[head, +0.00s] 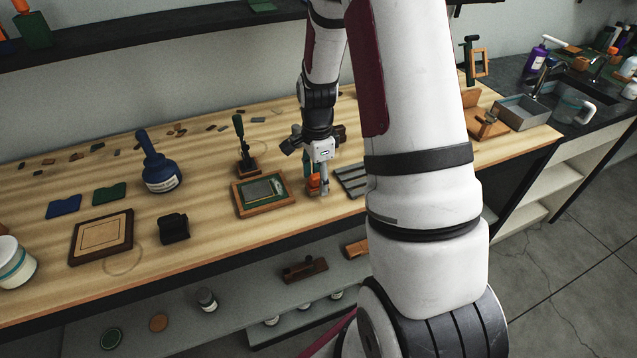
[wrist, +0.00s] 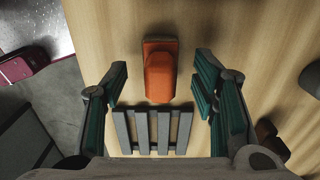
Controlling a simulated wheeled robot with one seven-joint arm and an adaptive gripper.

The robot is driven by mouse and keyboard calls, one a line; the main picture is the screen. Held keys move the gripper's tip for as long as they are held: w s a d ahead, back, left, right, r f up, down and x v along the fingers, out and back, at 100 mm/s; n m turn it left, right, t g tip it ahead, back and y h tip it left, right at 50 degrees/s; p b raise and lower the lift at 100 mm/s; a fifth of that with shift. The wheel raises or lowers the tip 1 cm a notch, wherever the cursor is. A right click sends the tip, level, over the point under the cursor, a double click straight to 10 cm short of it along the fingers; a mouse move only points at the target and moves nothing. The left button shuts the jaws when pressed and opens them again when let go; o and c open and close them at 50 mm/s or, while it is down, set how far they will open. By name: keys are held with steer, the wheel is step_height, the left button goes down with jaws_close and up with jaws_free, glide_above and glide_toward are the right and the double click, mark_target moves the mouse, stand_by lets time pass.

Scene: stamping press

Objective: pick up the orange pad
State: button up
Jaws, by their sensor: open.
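The orange pad (wrist: 160,76) lies on the wooden bench top, a block with a narrower raised part on a flat base. In the head view only a sliver of the orange pad (head: 312,184) shows beside my gripper, the rest hidden behind it. My gripper (head: 322,188) points down over the bench at the pad. In the wrist view my gripper (wrist: 161,88) is open, with one teal-lined finger to each side of the pad. There are gaps between the fingers and the pad, and nothing is held.
A grey slatted rack (wrist: 152,132) lies close to the pad, on the wrist side. In the head view a framed green tray (head: 263,209) stands just left of my gripper. A blue bottle (head: 160,174) is farther left. The bench's front edge is near.

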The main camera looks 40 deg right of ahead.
steer(key=shift+f, duration=0.75)
steer(key=shift+c, duration=0.5)
steer(key=c, duration=1.1)
steer(key=shift+r, duration=0.15)
steer(key=shift+c, duration=0.2)
steer(key=shift+r, duration=0.45)
steer(key=shift+s+a+r+b, duration=0.1)
steer(key=shift+s+r+b, duration=0.1)
steer(key=shift+r, duration=0.45)
steer(key=shift+s+a+r+b, duration=0.1)
steer(key=shift+s+r+b, duration=0.05)
steer(key=shift+r, duration=0.45)
steer(key=s+a+r+p, duration=0.1)
steer(key=s+a, duration=0.3)
steer(key=s, duration=1)
steer(key=shift+s+r, duration=0.2)
steer(key=shift+s, duration=0.15)
